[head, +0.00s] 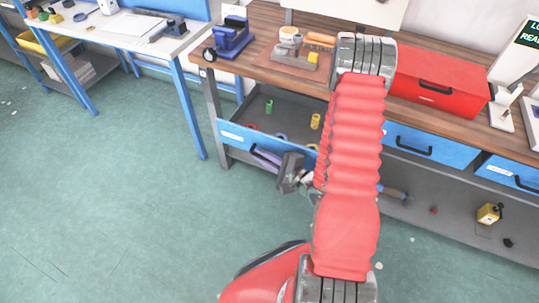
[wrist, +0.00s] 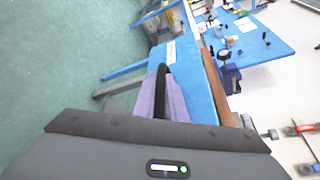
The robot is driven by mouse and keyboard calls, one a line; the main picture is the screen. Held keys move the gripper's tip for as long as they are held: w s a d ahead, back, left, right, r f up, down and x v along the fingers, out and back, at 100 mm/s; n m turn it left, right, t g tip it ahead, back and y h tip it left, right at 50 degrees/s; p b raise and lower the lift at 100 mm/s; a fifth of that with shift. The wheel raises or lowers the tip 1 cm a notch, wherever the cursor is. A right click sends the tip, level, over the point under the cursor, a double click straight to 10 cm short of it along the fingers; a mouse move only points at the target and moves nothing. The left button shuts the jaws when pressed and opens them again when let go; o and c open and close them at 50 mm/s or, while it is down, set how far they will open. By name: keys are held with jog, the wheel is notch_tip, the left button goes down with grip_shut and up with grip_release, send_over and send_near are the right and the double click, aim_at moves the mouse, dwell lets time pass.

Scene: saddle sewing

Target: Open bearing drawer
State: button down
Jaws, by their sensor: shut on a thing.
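The left bench drawer stands pulled out, and its blue front (head: 236,133) is well forward of the bench edge. Its grey inside shows, with a green spool (head: 268,106) and a yellow spool (head: 315,121) in it. My gripper (head: 264,158) is at the drawer front, its purple fingers shut on the black handle (wrist: 161,80). In the wrist view the fingers (wrist: 163,95) lie on both sides of the handle, against the blue drawer front (wrist: 190,80). My red arm hides the drawer's right end in the head view.
Two other blue drawers (head: 410,144) (head: 510,173) are closed. The bench top (head: 270,70) holds a red toolbox (head: 440,82), a blue vise-like tool (head: 232,38) and small items. The green floor before the drawer is clear. A yellow object (head: 489,213) lies on the lower shelf.

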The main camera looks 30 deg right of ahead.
jog(key=shift+f, duration=0.1)
jog(key=c, duration=1.8)
grip_release()
jog(key=shift+v, duration=6.9)
